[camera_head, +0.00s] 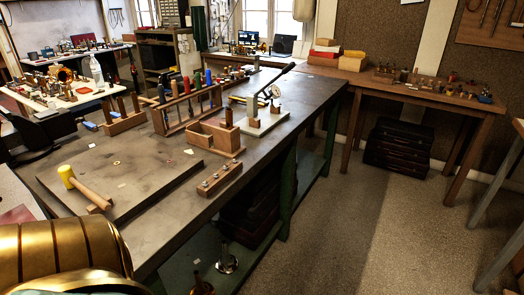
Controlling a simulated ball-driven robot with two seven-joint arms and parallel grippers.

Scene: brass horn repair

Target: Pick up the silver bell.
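A silver flared piece (227,263), which looks like the silver bell, stands low down by the near side of the long workbench (262,150). Its wide end is down and a narrow neck points up. It appears to rest on the bench's green lower shelf (188,262). A brass flared piece (201,288) is left of it, partly cut off by the bottom edge. Neither of my grippers is in view.
A yellow mallet (67,176) lies on a dark board on the bench. Wooden tool racks (187,108) stand behind it. A gold ribbed shape (65,245) fills the lower left corner; I cannot tell what it is. Floor (370,230) right of the bench is clear.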

